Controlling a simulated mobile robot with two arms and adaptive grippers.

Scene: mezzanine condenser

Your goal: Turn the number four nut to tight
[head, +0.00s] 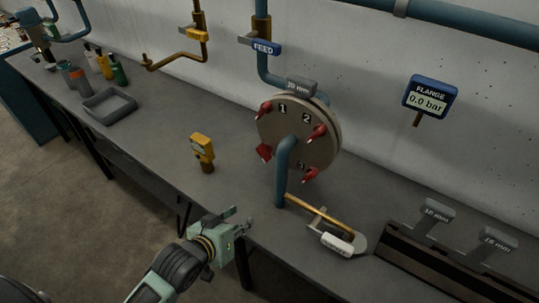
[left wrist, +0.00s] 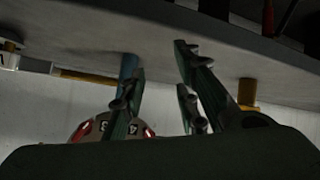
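The round flange (head: 325,148) stands on the bench with red nuts around its face and a 20 mm tag on top. Numbers 1 and 2 read clearly; a lower number is partly visible. The lower-left red nut (head: 263,152) appears to be number four, but its number is hidden by the blue pipe (head: 284,175) in the head view. In the left wrist view the flange (left wrist: 118,126) is upside down, with a 4 beside a red nut (left wrist: 149,132). My left gripper (head: 243,219) is open and empty near the bench's front edge, apart from the flange. My right gripper is not in view.
A yellow instrument (head: 202,148) stands left of the flange. A brass rod (head: 320,214) and white-labelled piece (head: 338,245) lie in front. A rack (head: 430,262) with tagged tools is at right. A grey tray (head: 109,104) sits left. A display (head: 429,97) reads 0.0 bar.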

